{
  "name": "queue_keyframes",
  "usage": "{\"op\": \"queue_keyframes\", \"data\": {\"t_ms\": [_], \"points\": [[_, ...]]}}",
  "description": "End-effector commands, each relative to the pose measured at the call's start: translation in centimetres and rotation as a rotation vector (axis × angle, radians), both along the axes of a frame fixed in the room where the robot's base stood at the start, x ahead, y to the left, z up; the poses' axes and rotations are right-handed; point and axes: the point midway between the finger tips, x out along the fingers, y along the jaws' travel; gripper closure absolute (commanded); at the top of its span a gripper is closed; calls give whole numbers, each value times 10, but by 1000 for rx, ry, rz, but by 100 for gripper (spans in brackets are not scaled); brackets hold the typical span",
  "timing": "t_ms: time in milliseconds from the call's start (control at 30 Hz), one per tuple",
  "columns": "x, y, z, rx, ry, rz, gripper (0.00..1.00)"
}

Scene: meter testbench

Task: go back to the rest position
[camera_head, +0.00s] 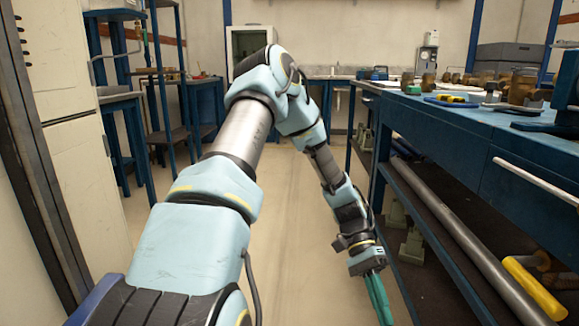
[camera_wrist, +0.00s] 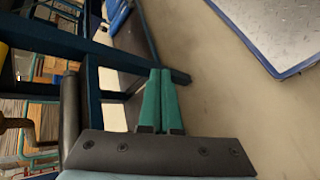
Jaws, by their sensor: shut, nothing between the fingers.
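My gripper (camera_head: 380,300) hangs at the end of my arm in the head view, low and to the left of the blue workbench (camera_head: 480,135). Its green fingers point down and are together. In the wrist view my gripper (camera_wrist: 161,75) shows its two green fingers side by side, shut with nothing between them. A dark blue bench leg (camera_wrist: 92,95) shows to the left of the fingers in the wrist view. The gripper looks apart from the bench, though the exact gap is hard to tell.
Brass meters (camera_head: 523,88) and tools lie on the bench top. A long grey pipe (camera_head: 455,235) and a yellow-ended roller (camera_head: 533,288) lie on the lower shelf. Cabinets (camera_head: 70,130) and blue stands (camera_head: 125,115) line the left. The floor (camera_head: 290,215) between is clear.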

Motion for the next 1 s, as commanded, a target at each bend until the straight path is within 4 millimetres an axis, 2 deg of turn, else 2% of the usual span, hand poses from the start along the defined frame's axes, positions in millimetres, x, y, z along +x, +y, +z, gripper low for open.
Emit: {"op": "queue_keyframes", "data": {"t_ms": [33, 167, 300, 500, 600, 800, 933, 1000], "points": [[10, 18, 4, 57, -78, 25, 100], [32, 62, 14, 188, -257, 109, 100], [54, 111, 33, 307, -446, 224, 100], [74, 176, 68, 430, -687, 419, 100], [78, 200, 84, 464, -776, 506, 100], [78, 235, 109, 501, -907, 655, 100], [75, 253, 123, 511, -978, 745, 100], [76, 253, 144, 511, -975, 743, 100]]}}
